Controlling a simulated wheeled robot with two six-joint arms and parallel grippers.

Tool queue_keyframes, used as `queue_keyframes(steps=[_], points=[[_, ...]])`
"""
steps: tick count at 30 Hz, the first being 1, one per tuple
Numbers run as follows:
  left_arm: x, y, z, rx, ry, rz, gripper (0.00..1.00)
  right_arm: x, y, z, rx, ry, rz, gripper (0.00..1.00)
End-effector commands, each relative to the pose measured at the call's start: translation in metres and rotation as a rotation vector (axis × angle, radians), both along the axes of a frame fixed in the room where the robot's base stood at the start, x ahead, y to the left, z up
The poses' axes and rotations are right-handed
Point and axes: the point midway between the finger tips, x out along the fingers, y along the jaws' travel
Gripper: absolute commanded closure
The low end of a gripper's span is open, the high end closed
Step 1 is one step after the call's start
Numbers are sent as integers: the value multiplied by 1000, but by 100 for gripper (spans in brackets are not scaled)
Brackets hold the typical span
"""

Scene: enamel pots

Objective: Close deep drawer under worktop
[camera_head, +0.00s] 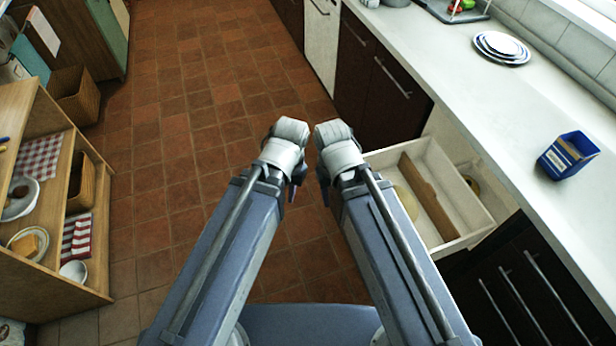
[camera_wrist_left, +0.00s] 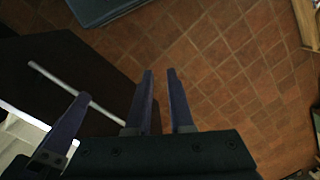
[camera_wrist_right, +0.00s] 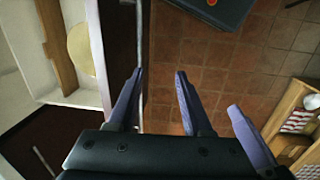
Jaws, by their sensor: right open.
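The deep drawer (camera_head: 471,223) is pulled out from under the white worktop (camera_head: 466,85). It is pale inside, with a brown divider (camera_wrist_right: 55,45) and a round yellow thing (camera_wrist_right: 80,50). Its dark front with a bar handle (camera_wrist_left: 75,92) shows in the left wrist view; my right arm hides it in the head view. The handle also shows in the right wrist view (camera_wrist_right: 139,35). My right gripper (camera_head: 325,192) is open and empty just outside the drawer front. My left gripper (camera_head: 293,192) is beside it, fingers slightly apart and empty. Contact with the drawer cannot be told.
Dark cabinets (camera_head: 385,95) line the counter beyond the drawer. A blue box (camera_head: 568,155) and stacked plates (camera_head: 500,47) stand on the worktop. A wooden shelf unit (camera_head: 85,285) is at the left. The tiled floor (camera_head: 190,120) between is clear.

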Motion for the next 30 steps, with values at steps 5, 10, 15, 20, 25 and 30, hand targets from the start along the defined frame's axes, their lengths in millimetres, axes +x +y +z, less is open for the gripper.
queue_keyframes(steps=[5,10,15,20,25,30], points=[[4,5,-28,-7,-5,17,100,0,0,-27,0,0,1,50],[8,11,-51,-14,-9,36,100,0,0,-51,-1,-1,2,50],[12,18,-83,-23,-17,58,100,0,0,-82,-1,-1,3,50],[19,28,-129,-35,-28,91,100,0,-1,-128,0,-2,5,50],[27,43,-184,-50,-41,136,100,1,-1,-183,-1,-2,8,50],[35,57,-239,-66,-58,180,100,1,-1,-238,-2,-3,10,50]])
